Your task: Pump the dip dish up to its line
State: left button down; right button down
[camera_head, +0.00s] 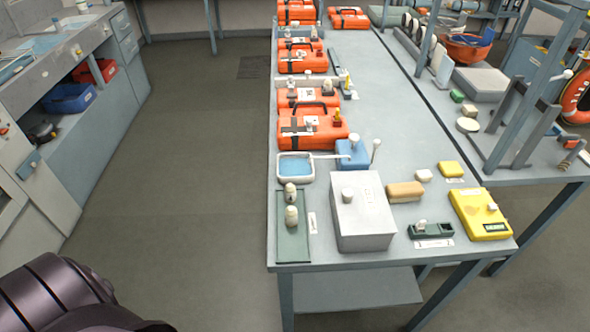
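The dip dish (295,168) is a small white-rimmed tray holding blue liquid, at the left edge of the table. Its line and exact liquid level are too small to make out. A blue box (352,154), which looks like the pump unit, stands just right of the dish. A thin pale spout or tube (328,156) runs between the box and the dish. A thin upright white lever (375,149) with a knob stands at the box's right side. A dark link of my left arm shows at the bottom left, far from these things. Neither of my grippers is in view.
A grey box (362,212) with a knob stands in front of the pump. A green tray (293,228) with two pale bottles lies front left. Orange cases (313,130) line the table behind the dish. A yellow device (481,214) is front right. Floor left of the table is clear.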

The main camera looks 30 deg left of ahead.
aim_at(354, 138)
jog(key=l+u, duration=0.15)
jog(key=l, duration=0.25)
jog(key=k+l+u, duration=0.15)
jog(key=l, duration=0.25)
jog(key=l+u, duration=0.15)
jog(key=l, duration=0.25)
jog(key=k+l+u, duration=0.15)
jog(key=l, duration=0.2)
